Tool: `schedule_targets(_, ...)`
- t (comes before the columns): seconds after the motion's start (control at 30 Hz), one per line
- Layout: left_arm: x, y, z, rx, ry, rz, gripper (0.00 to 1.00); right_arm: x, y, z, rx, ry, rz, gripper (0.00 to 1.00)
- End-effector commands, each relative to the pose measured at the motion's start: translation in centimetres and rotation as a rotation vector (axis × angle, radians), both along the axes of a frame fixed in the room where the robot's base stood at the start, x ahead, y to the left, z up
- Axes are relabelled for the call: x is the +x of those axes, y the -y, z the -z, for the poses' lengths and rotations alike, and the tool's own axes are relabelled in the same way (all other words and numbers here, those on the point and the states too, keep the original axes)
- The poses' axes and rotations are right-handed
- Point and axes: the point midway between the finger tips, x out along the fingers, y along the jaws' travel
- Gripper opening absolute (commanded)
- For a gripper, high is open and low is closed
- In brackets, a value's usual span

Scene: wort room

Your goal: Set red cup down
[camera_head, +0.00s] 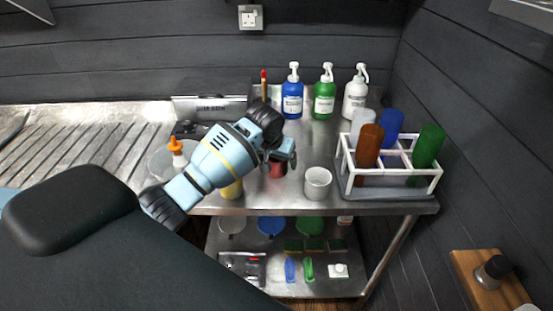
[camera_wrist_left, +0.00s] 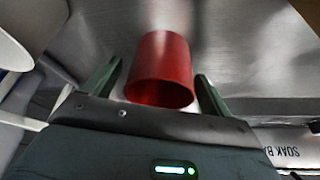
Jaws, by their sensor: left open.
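The red cup (camera_head: 277,171) is on the steel table (camera_head: 262,205), partly hidden by my left gripper (camera_head: 281,152) in the head view. In the left wrist view the red cup (camera_wrist_left: 163,58) lies between the two fingers of my left gripper (camera_wrist_left: 158,74), with a gap showing on each side. The gripper is open and not closed on the cup. Its fingers point to the cup's wall. My right gripper is not in view.
A white cup (camera_head: 318,182) stands just right of the red cup. A white rack (camera_head: 390,178) holds coloured tubes further right. Blue, green and white pump bottles (camera_head: 324,98) stand behind. A yellow cup (camera_head: 232,189) and orange-tipped bottle (camera_head: 177,152) are left.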

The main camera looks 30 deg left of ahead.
Motion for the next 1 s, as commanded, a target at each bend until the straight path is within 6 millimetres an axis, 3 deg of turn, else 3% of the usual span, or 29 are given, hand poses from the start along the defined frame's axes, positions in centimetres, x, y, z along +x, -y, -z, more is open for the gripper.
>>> schedule_targets(0.27, -0.4, 0.0, -1.4, 0.001, 0.002, 0.001, 0.84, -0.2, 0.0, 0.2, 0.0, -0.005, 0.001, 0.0)
schedule_targets(0.7, -3.5, 0.6, -9.1, 0.001, 0.004, 0.001, 0.84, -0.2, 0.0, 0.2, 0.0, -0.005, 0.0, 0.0)
schedule_targets(1.0, -4.5, 0.8, -11.3, 0.0, 0.001, 0.0, 0.84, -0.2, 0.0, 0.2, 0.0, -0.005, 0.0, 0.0)
